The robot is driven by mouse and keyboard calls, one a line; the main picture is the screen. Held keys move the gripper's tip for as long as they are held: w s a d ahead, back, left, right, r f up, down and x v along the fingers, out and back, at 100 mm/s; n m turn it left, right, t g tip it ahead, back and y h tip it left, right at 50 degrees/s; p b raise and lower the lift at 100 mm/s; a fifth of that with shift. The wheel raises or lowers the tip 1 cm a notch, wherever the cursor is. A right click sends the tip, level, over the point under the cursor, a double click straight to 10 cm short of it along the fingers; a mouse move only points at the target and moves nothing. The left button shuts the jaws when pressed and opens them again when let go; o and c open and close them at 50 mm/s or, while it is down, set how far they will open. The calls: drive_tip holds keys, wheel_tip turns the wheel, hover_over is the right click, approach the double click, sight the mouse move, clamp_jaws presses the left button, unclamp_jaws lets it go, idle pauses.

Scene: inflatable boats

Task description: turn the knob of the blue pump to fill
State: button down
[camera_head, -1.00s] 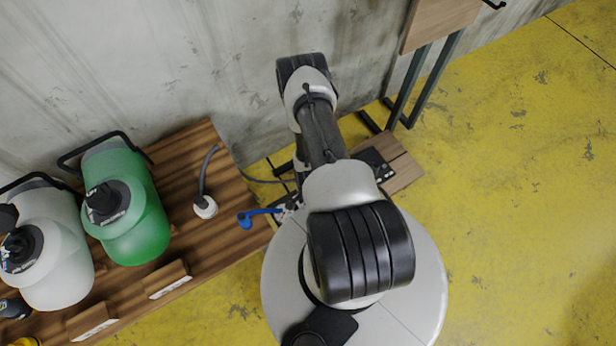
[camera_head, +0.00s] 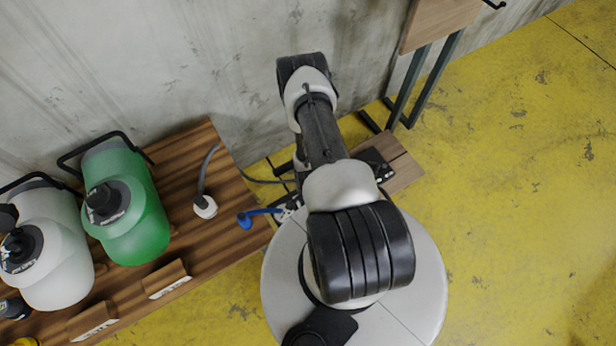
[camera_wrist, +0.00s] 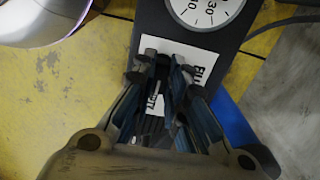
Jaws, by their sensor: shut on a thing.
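In the wrist view, the pump shows as a black panel (camera_wrist: 207,58) with a round white dial (camera_wrist: 203,10) and a white label (camera_wrist: 190,62) reading FILL on its right side. A blue part (camera_wrist: 234,125) of it shows at the lower right. My gripper (camera_wrist: 160,66) is over the label with its fingertips close together, shut on the knob. The knob is mostly hidden by the fingers, so its pointing direction cannot be told. In the head view, my arm hides most of the pump and the fingertips. A blue piece (camera_head: 247,219) shows left of the arm.
A wooden bench (camera_head: 185,215) on the left bears a green jug (camera_head: 140,225), a whitish jug (camera_head: 60,270) and a white fitting (camera_head: 205,207) on a grey hose. A concrete wall (camera_head: 180,70) stands behind. Yellow floor (camera_head: 520,200) is open on the right.

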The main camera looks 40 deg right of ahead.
drive_tip(key=n+b, duration=0.1)
drive_tip(key=n, duration=0.3)
drive_tip(key=shift+n, duration=0.3)
drive_tip(key=n, duration=0.4)
drive_tip(key=shift+n, duration=0.3)
drive_tip(key=n+b, duration=0.1)
drive_tip(key=n, duration=0.3)
drive_tip(key=shift+n, duration=2.2)
drive_tip(key=c, duration=1.6)
unclamp_jaws()
